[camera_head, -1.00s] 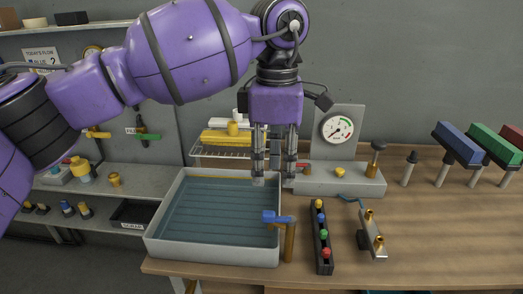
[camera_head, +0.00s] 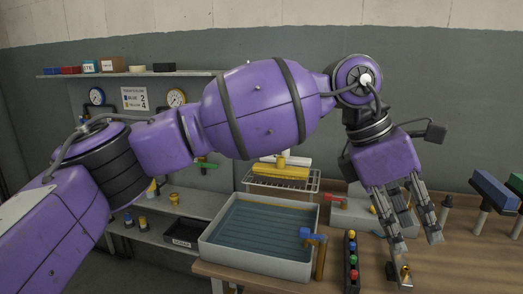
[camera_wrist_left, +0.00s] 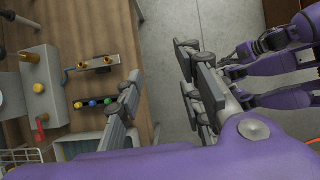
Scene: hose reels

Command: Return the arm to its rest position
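My left arm (camera_head: 262,108) is purple with black bands and reaches across the head view from the lower left. Its gripper (camera_head: 417,244) hangs tilted over the right part of the wooden bench. The fingers are apart, with nothing between them. In the head view, one fingertip overlaps the small metal block with brass fittings (camera_head: 405,274); I cannot tell the gap. In the left wrist view the fingers (camera_wrist_left: 165,95) are also spread and empty. Purple arm parts, apparently of my right arm (camera_wrist_left: 275,60), show at the right there; its finger state is unclear.
A grey water tank (camera_head: 214,251) with a blue-handled tap (camera_head: 318,240) stands left of the gripper. A black rack with coloured knobs (camera_head: 351,262) is beside it. Blue and green blocks on posts (camera_head: 493,189) stand at right. Open floor (camera_wrist_left: 172,100) shows beyond the bench edge.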

